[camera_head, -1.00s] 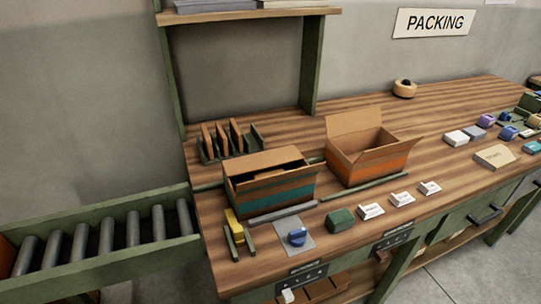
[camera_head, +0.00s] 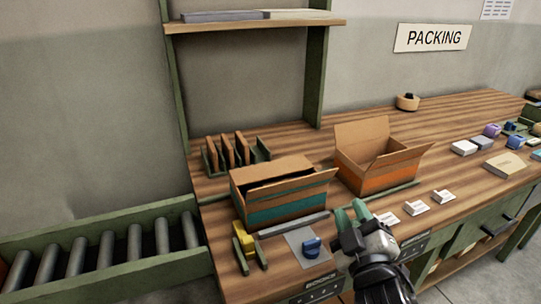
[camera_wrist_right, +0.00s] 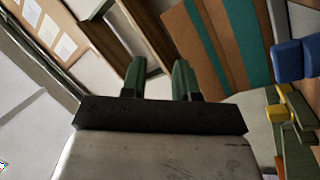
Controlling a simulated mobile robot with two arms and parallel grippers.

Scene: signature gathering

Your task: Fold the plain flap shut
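The teal-striped cardboard box (camera_head: 285,208) stands on the bench at centre left. A plain brown flap (camera_head: 318,179) sticks out at its right end, and a brown panel covers part of its top. The orange-striped box (camera_head: 372,181) stands to its right with brown flaps (camera_head: 362,132) raised and spread. My right gripper (camera_head: 351,213) is at the bench's front edge, in front of the boxes and apart from them. Its green fingers are apart and empty, also in the right wrist view (camera_wrist_right: 159,78), where the teal stripe (camera_wrist_right: 246,42) shows beyond them. My left gripper is out of view.
A blue stamp (camera_head: 312,246) on a grey pad and a yellow item (camera_head: 243,238) in a green holder lie in front of the teal box. White cards (camera_head: 415,207) lie right of my gripper. A roller conveyor (camera_head: 105,250) is at left.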

